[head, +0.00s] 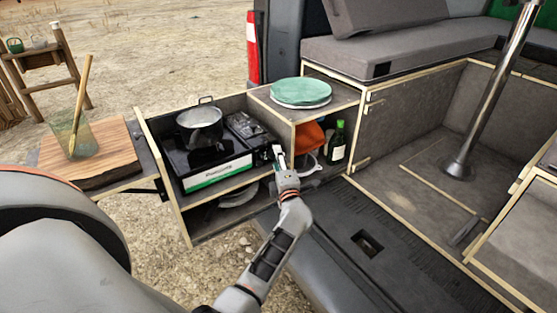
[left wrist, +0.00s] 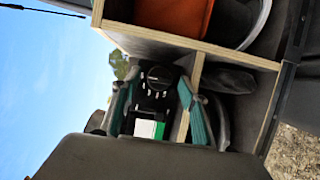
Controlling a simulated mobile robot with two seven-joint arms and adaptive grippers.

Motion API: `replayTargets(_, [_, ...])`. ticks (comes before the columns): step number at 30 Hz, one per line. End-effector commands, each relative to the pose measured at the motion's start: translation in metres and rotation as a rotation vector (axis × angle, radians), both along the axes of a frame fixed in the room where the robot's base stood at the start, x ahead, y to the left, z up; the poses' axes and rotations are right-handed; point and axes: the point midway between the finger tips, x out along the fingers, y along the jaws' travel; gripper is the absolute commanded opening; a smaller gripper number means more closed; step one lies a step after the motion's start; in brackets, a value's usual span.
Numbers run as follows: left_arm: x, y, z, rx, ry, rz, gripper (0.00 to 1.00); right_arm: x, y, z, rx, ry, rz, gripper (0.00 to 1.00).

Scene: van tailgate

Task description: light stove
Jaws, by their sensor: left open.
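The camping stove (head: 180,160) is a black box with a green and white front label. It sits on the shelf of the wooden pull-out unit. A dark pot (head: 200,125) with a lid stands on it. My left gripper (head: 279,156) is at the stove's right front end. In the left wrist view, the stove's round black knob (left wrist: 158,76) shows between the two green fingers of the left gripper (left wrist: 159,90). The fingers are open and apart on either side of it. Whether they touch the knob is not clear. My right gripper is not in view.
A wooden divider (head: 293,138) stands just right of the gripper, with an orange item (head: 309,137) and a green bottle (head: 336,142) behind it. Green plates (head: 301,92) lie on top. A glass (head: 72,139) stands on a cutting board (head: 110,153) at left.

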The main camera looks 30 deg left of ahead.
Motion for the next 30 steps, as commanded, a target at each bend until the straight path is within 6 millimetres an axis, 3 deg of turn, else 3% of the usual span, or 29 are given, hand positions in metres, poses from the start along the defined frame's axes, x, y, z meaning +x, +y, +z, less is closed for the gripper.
replayTargets(2, [0.000,0.000,0.000,0.000,0.000,0.000,0.44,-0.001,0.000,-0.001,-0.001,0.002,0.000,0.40])
replayTargets(6, [0.000,0.000,0.000,0.000,0.000,0.000,0.07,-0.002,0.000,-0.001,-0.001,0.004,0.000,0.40])
replayTargets(7, [0.000,0.000,0.000,0.000,0.000,0.000,0.05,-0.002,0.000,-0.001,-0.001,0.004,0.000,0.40])
replayTargets(17, [0.000,0.000,-0.002,-0.008,-0.024,0.000,0.05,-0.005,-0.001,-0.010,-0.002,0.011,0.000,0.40])
replayTargets(30, [0.000,0.000,-0.016,-0.119,-0.284,-0.001,0.05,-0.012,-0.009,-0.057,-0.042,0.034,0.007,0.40])
